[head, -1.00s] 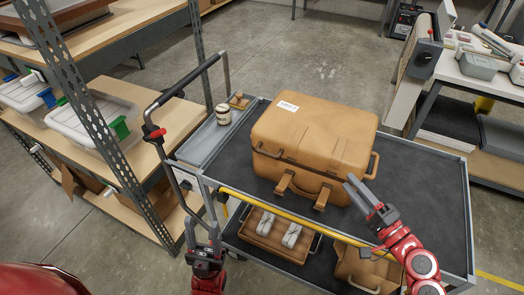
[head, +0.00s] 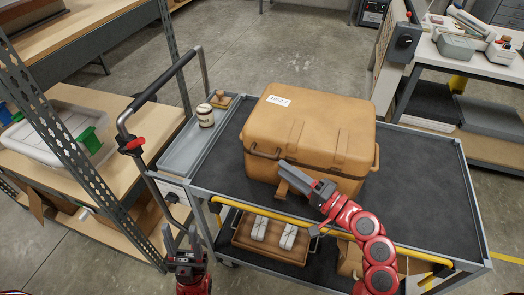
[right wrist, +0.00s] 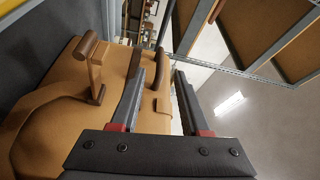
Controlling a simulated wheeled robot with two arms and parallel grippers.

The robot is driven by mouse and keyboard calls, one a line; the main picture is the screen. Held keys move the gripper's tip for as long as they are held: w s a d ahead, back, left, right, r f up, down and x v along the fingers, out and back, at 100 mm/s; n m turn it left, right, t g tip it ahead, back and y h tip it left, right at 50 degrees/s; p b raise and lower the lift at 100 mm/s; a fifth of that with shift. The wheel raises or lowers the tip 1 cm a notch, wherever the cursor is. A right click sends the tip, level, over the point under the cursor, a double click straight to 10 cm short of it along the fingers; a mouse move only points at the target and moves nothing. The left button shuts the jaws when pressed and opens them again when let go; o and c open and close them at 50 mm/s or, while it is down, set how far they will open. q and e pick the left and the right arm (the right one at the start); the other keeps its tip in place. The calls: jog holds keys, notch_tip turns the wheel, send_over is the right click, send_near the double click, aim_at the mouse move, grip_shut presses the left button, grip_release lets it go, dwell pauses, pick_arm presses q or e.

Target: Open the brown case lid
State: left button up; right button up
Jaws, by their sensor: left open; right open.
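The brown case (head: 310,135) stands on the cart's top shelf with its lid shut. A white label lies on the lid, and dark side handles show at its ends. The case also shows close up in the right wrist view (right wrist: 60,125), with a latch and a handle on it. My right gripper (head: 307,178) is open and empty in front of the case's front face, by the front latch (head: 284,180), which it partly covers. In the right wrist view its two fingers (right wrist: 158,98) are apart. My left gripper (head: 182,242) is open and empty, low by the cart's left end.
The cart (head: 430,190) has a push handle (head: 150,110) at the left and a yellow bar along its front. A jar (head: 205,116) stands in a grey tray. A lower shelf holds a brown tray (head: 270,240). Shelving stands at left, a workbench at right.

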aim_at(262, 153)
jog(key=p+x, duration=0.1)
jog(key=x, duration=0.6)
jog(key=shift+w+a+r+p, duration=0.15)
jog(key=shift+w+a+p, duration=0.1)
jog(key=shift+a+p, duration=0.1)
jog(key=shift+w+a, duration=0.25)
jog(key=shift+w, duration=0.05)
jog(key=shift+c, duration=0.2)
grip_shut()
dwell(0.5)
